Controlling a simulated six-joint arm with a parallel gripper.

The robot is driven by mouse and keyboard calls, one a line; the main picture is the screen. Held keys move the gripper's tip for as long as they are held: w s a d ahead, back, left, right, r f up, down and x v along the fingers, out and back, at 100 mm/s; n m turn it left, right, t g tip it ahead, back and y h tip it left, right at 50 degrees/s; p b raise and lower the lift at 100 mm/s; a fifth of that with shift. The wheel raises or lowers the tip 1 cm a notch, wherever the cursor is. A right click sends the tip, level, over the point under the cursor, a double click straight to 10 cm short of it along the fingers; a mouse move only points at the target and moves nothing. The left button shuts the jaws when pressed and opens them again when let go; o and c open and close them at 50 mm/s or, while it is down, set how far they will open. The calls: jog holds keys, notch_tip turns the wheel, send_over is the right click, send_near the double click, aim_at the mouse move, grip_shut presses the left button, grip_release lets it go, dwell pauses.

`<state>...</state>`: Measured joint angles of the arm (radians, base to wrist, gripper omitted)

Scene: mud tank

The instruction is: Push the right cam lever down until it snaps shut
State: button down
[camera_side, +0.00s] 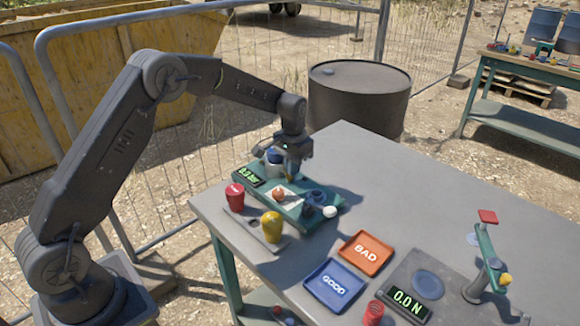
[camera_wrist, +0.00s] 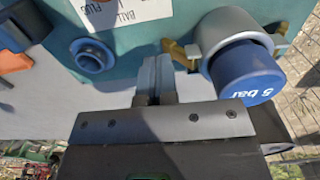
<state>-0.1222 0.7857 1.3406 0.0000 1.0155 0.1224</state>
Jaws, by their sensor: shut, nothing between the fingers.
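In the wrist view a blue plug (camera_wrist: 247,72) marked "5 bar" sits in a grey coupling (camera_wrist: 226,28). A brass cam lever shows on each side, one at picture left (camera_wrist: 182,54) and one at picture right (camera_wrist: 281,38). The card lettering is upside down here, so I cannot tell which is the task's right lever. My gripper (camera_wrist: 155,82) is shut and empty, its tips just left of the picture-left lever; contact is unclear. In the side view my gripper (camera_side: 292,168) is low over the back of the teal unit (camera_side: 296,211), beside the blue plug (camera_side: 275,157).
A blue ring fitting (camera_wrist: 91,58) and an orange part (camera_wrist: 14,61) lie left in the wrist view. Red (camera_side: 235,197) and yellow (camera_side: 271,227) cups, BAD (camera_side: 366,254) and GOOD (camera_side: 335,287) trays and a gauge (camera_side: 408,303) stand nearer. The tabletop's far right is clear.

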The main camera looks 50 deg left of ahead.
aim_at(293, 183)
notch_tip(293, 183, up, 8)
jog(key=shift+r, duration=0.2)
dwell(1.0)
